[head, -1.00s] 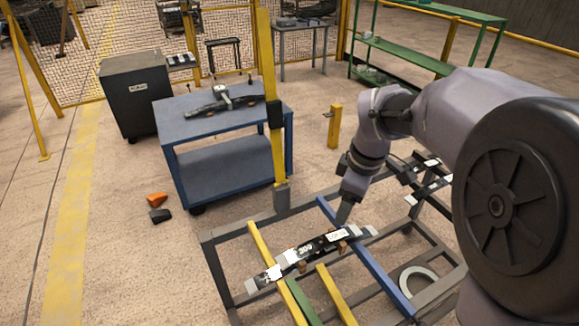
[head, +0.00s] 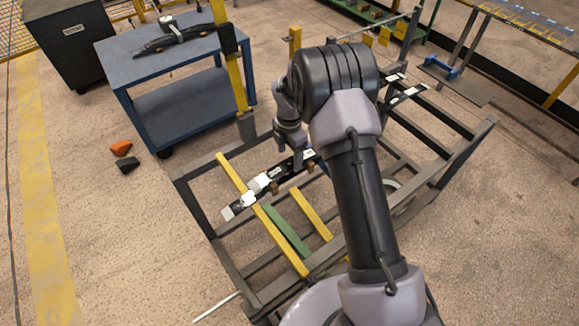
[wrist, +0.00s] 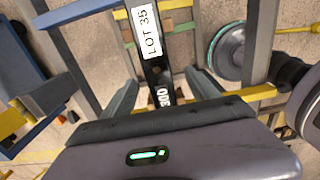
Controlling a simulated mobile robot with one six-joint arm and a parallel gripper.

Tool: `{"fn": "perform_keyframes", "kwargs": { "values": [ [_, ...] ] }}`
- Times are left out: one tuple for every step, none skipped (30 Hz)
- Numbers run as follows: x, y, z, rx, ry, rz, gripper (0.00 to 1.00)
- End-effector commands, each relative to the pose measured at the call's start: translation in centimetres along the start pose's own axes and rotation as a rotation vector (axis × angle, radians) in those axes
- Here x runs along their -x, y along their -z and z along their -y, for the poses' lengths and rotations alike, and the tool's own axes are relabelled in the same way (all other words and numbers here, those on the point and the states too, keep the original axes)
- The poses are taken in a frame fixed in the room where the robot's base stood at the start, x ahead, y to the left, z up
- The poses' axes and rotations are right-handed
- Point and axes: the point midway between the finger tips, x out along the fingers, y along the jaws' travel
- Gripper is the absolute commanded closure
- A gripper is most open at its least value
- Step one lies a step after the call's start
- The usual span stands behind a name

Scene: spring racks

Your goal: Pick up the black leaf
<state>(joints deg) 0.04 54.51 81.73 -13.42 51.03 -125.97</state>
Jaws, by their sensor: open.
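The black leaf (head: 285,171) is a long dark bar with white labels, lying across the rack's coloured bars in the head view. In the wrist view the leaf (wrist: 155,74) runs up the picture, with labels reading "LOT 35" and "300". My gripper (wrist: 162,93) is open, with one finger on each side of the leaf and a visible gap to it. In the head view my gripper (head: 299,160) is over the leaf's right part, and my arm hides the leaf's far right end.
The grey metal rack (head: 185,202) has yellow, green and blue bars. More dark labelled pieces (head: 408,94) lie on its right side. A blue cart (head: 190,105) stands behind left with a dark part on top. Orange and black blocks (head: 121,149) lie on the floor.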

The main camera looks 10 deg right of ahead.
Motion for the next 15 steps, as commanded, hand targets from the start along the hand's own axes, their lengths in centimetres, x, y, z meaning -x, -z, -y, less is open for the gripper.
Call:
{"fn": "perform_keyframes", "kwargs": {
  "values": [
    [-1.1,-0.1,-0.1,0.0,0.001,0.0,0.31],
    [-1.8,-0.2,-0.2,0.0,0.002,-0.001,0.31],
    [-2.7,-0.4,-0.4,0.0,0.001,0.0,0.31],
    [-3.3,-0.4,-0.4,0.0,0.001,0.0,0.31],
    [-3.8,-0.3,-0.4,0.0,0.002,0.0,0.31],
    [-4.2,-0.3,-0.4,0.0,0.001,0.0,0.31],
    [-4.3,-0.4,-0.4,0.0,0.0,0.0,0.31],
    [-4.3,-0.4,-0.4,0.0,0.0,0.001,0.31],
    [-4.2,-0.4,-0.4,0.0,-0.001,0.001,0.31],
    [-4.2,-0.4,-0.4,0.0,-0.001,0.001,0.31],
    [-4.2,-0.4,-0.4,0.0,-0.001,0.001,0.31],
    [-4.2,-0.4,-0.4,0.0,-0.001,0.001,0.33],
    [-4.1,-0.4,-0.4,0.0,-0.001,0.001,0.39],
    [-4.1,-0.3,-0.4,0.0,-0.001,0.0,0.45],
    [-4.1,-0.3,-0.4,0.0,0.0,0.0,0.53]
  ]
}}
